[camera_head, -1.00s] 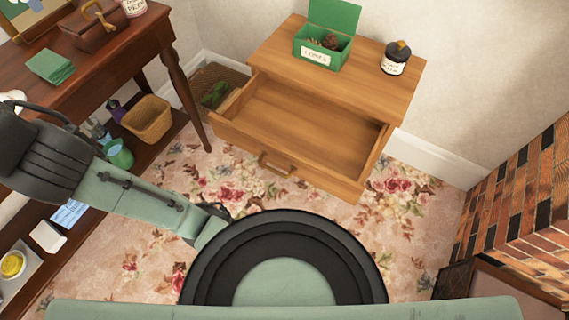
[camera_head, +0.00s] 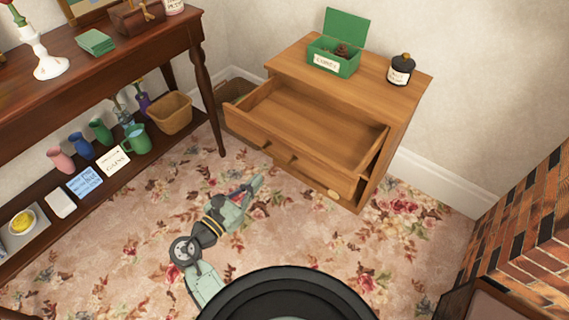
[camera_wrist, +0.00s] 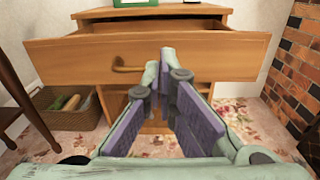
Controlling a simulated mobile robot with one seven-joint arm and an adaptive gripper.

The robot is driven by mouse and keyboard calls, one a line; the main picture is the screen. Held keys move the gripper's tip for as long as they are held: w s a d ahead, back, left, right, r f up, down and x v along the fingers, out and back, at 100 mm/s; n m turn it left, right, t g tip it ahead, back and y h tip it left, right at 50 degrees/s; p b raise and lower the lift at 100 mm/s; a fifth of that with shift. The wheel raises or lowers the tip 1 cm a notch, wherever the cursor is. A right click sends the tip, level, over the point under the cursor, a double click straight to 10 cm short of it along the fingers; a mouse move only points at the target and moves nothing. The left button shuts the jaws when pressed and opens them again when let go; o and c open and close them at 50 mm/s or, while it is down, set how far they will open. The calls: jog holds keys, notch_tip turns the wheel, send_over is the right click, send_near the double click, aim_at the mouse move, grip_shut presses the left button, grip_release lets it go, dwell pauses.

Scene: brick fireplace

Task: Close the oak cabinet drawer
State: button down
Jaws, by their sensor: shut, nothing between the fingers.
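The oak cabinet (camera_head: 385,105) stands against the back wall. Its top drawer (camera_head: 310,115) is pulled out and looks empty inside. The wooden drawer handle (camera_wrist: 128,67) shows on the drawer front (camera_wrist: 225,55) in the wrist view. My gripper (camera_head: 257,183) is low in front of the drawer, over the carpet, with its fingers pointing toward the cabinet. In the wrist view, the fingers (camera_wrist: 164,68) converge in front of the drawer front, just right of the handle, with nothing between them. I cannot tell whether they touch the drawer.
A green box (camera_head: 335,62) and a dark-lidded jar (camera_head: 401,70) stand on the cabinet top. A wicker basket (camera_wrist: 62,108) sits on the floor left of the cabinet. A dark wooden table (camera_head: 110,60) is at left, brickwork (camera_head: 530,220) at right. Floral carpet (camera_head: 160,250) lies clear in front.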

aim_at(293, 146)
jog(key=p+x, duration=0.1)
jog(key=x, duration=0.6)
jog(key=p+x, duration=0.1)
jog(key=x, duration=0.6)
jog(key=shift+s+d, duration=0.25)
jog(key=shift+d, duration=0.1)
jog(key=shift+w, duration=0.1)
jog(key=shift+w+d, duration=0.25)
jog(key=shift+w, duration=0.05)
jog(key=b+x, duration=0.1)
jog(key=x, duration=2)
jog(key=shift+d+r, duration=0.15)
jog(key=shift+d, duration=0.2)
jog(key=shift+w+d, duration=0.3)
jog(key=shift+w, duration=0.25)
jog(key=shift+r, duration=0.2)
jog(key=shift+w, duration=0.1)
